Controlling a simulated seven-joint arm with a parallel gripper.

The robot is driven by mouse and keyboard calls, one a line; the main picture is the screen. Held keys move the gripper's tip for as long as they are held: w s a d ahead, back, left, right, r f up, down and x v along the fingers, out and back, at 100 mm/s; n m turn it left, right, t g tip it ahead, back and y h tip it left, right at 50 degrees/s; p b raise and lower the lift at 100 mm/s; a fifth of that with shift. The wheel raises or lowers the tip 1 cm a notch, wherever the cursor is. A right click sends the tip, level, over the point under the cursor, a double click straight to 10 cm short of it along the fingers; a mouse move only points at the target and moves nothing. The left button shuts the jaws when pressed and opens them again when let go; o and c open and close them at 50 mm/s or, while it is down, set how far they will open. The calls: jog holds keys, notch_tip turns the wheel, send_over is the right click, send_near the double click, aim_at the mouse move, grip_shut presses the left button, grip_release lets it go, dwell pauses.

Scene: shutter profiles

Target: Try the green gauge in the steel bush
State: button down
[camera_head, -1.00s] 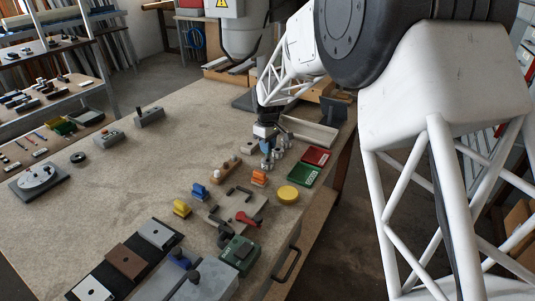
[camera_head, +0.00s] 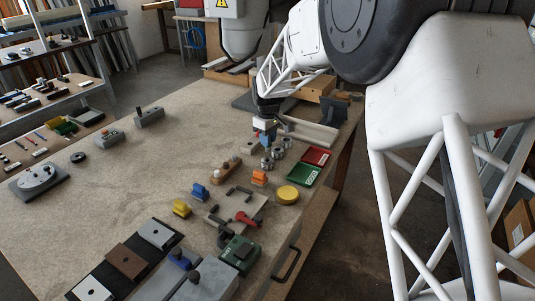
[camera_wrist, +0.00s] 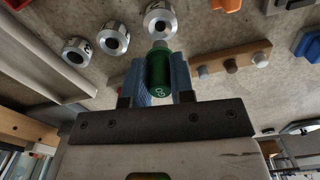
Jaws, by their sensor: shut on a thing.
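The other two bushes (camera_wrist: 114,38) (camera_wrist: 77,50) stand in a row to the left in the wrist view. In the head view my gripper (camera_head: 266,138) is above the table, just behind the bush row (camera_head: 278,152); the gauge is small there.
A wooden rack (camera_head: 225,172) with several pegs lies beside the bushes. Red (camera_head: 316,156) and green (camera_head: 303,175) trays and a yellow disc (camera_head: 287,195) are near the table's right edge. A long pale channel (camera_head: 312,132) lies behind.

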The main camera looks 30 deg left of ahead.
jog(key=shift+r, duration=0.95)
jog(key=shift+r, duration=0.3)
